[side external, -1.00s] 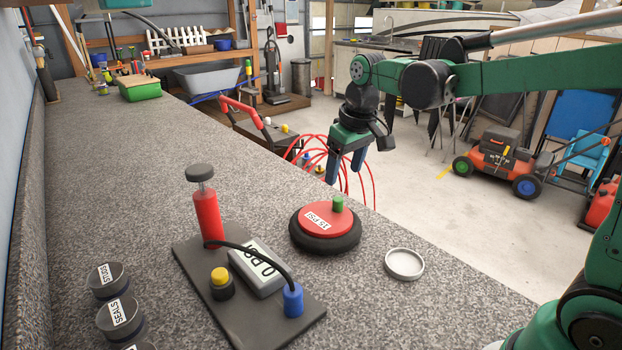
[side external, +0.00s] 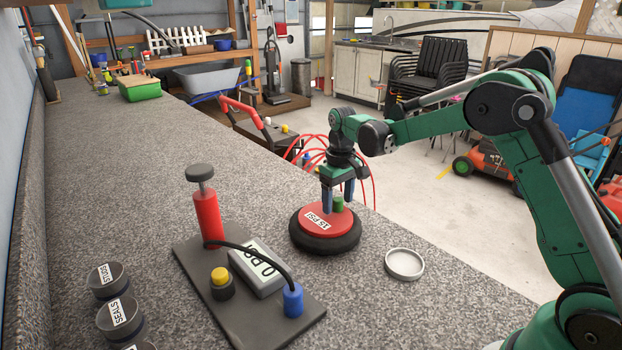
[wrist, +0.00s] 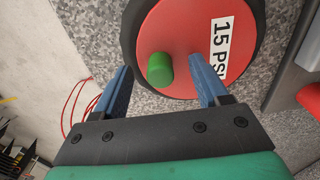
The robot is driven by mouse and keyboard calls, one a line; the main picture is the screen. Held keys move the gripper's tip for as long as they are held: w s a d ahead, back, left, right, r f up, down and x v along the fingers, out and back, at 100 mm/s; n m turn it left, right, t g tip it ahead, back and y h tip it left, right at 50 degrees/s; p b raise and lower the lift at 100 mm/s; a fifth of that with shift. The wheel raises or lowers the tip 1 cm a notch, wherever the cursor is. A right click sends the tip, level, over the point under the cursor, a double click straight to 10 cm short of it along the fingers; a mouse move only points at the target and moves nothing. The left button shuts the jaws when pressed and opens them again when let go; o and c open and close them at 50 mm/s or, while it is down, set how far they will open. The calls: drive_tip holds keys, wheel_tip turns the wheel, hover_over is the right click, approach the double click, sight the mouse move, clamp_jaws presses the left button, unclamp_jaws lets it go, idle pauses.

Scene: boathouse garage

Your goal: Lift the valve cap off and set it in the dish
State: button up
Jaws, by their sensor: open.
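The green valve cap (side external: 338,204) stands on the red hub of a black-tyred wheel (side external: 325,242) labelled 15 PSI, lying flat on the counter. The cap also shows in the wrist view (wrist: 160,69), on the red hub (wrist: 185,28). My gripper (side external: 338,203) is open over the hub, its blue fingers on either side of the cap. The shallow white dish (side external: 404,264) sits empty on the counter, right of the wheel.
A pump board (side external: 190,262) with a red pump (side external: 207,218), a gauge and a blue connector (side external: 293,299) lies left of the wheel. Dark labelled tins (side external: 118,318) stand at the front left. The counter between wheel and dish is clear.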

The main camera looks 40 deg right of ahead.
sight(338, 199)
clamp_jaws()
idle(0.3)
wheel_tip(338, 199, up, 20)
idle(0.5)
idle(0.4)
